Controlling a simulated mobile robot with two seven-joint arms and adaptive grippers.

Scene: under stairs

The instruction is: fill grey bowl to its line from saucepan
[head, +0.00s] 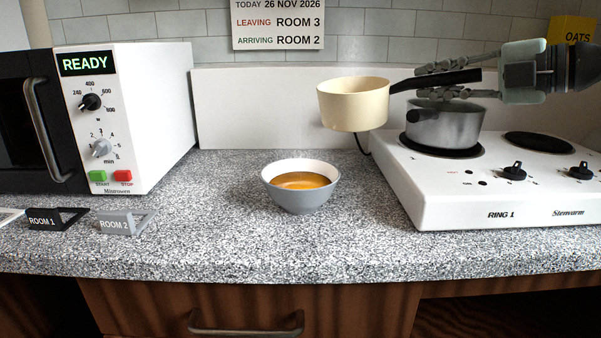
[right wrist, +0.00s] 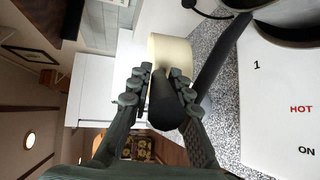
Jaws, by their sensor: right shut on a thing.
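The grey bowl (head: 300,197) stands upright on the speckled worktop, with a white inside and orange-brown liquid in it. A paler patch shows on the liquid; I cannot make out a fill line. The cream saucepan (head: 353,108) is held in the air, roughly level, above and to the right of the bowl. What is in it is hidden. My right gripper (head: 442,80) is shut on its black handle. The right wrist view shows the fingers around the handle (right wrist: 166,108) and the cream pan (right wrist: 172,50) beyond. My left gripper is not in view.
A metal pot (head: 447,128) stands on the rear left ring of the white hob (head: 440,200), below my right gripper. A microwave (head: 128,120) reading READY is on the left. Room 1 (head: 57,220) and Room 2 (head: 122,223) tags lie in front. Worktop around the bowl is clear.

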